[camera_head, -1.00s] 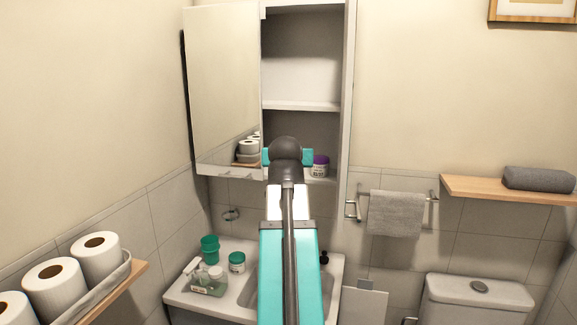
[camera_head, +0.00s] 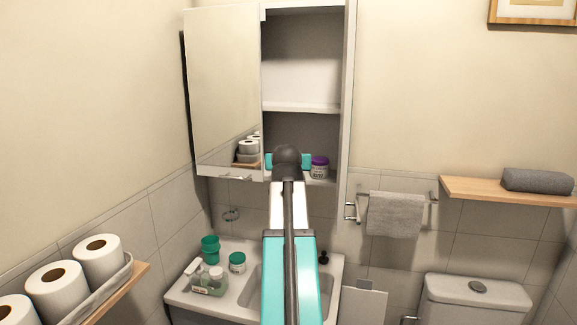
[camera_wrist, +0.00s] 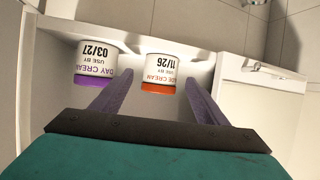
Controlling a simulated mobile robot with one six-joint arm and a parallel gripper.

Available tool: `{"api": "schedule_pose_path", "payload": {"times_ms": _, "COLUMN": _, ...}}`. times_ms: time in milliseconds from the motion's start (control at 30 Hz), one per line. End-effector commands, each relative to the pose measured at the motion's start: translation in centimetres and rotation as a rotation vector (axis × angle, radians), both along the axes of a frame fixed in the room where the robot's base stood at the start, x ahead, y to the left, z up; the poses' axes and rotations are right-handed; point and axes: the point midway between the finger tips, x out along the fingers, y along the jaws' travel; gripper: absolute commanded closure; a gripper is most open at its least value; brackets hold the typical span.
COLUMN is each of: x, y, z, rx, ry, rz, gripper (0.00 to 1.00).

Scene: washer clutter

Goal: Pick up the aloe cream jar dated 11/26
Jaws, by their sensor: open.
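The aloe cream jar (camera_wrist: 161,69) is white with an orange lid and shows "11/26" upside down in the wrist view. It stands on the bottom shelf of the cabinet. My gripper (camera_wrist: 159,79) is open, with one finger on each side of this jar; I cannot tell whether either touches it. A day cream jar (camera_wrist: 97,62) with a purple lid, dated 03/27, stands just left of the left finger. In the head view, my gripper (camera_head: 288,161) is at the bottom shelf, the day cream jar (camera_head: 319,167) is to its right, and the aloe jar is hidden.
The cabinet side wall (camera_head: 347,110) rises close right of the day cream jar. A mirrored door (camera_head: 222,80) is at the left, and a middle shelf (camera_head: 300,107) is above. A washbasin (camera_head: 250,297) below holds a teal cup (camera_head: 210,245), a jar (camera_head: 237,262) and bottles.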

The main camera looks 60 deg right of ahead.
Motion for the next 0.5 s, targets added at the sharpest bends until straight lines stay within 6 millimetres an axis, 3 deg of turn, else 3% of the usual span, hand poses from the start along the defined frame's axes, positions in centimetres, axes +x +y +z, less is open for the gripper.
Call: {"api": "schedule_pose_path", "payload": {"times_ms": 500, "x": 0.51, "y": -0.76, "z": -0.12, "rx": 0.000, "ry": 0.000, "rz": 0.001, "gripper": 0.32}}
